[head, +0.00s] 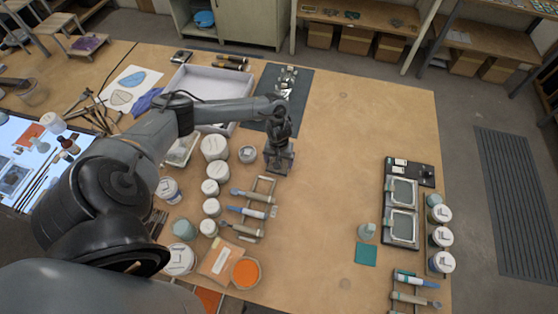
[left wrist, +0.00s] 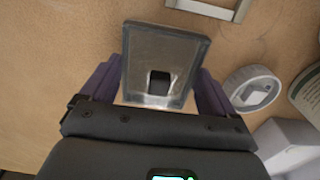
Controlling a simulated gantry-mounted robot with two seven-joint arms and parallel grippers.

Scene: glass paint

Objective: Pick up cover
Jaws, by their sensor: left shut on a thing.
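A clear rectangular cover (left wrist: 165,52) with a grey rim fills the middle of the left wrist view, with a small dark patch showing on its near part. My left gripper (left wrist: 157,82) is shut on it, with a purple finger at each side edge. In the head view, my left gripper (head: 279,160) points down over the middle of the table, above the brush rack. At the right, two framed clear panels (head: 403,192) lie on a dark tray (head: 424,172). My right gripper is not in view.
White-lidded jars (head: 214,147) stand left of my gripper. A metal rack (head: 256,212) with brushes lies just below it. A dark mat (head: 275,85) and a pale tray (head: 186,82) lie behind. The wooden table (head: 345,125) is clear between my gripper and the right-hand tray.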

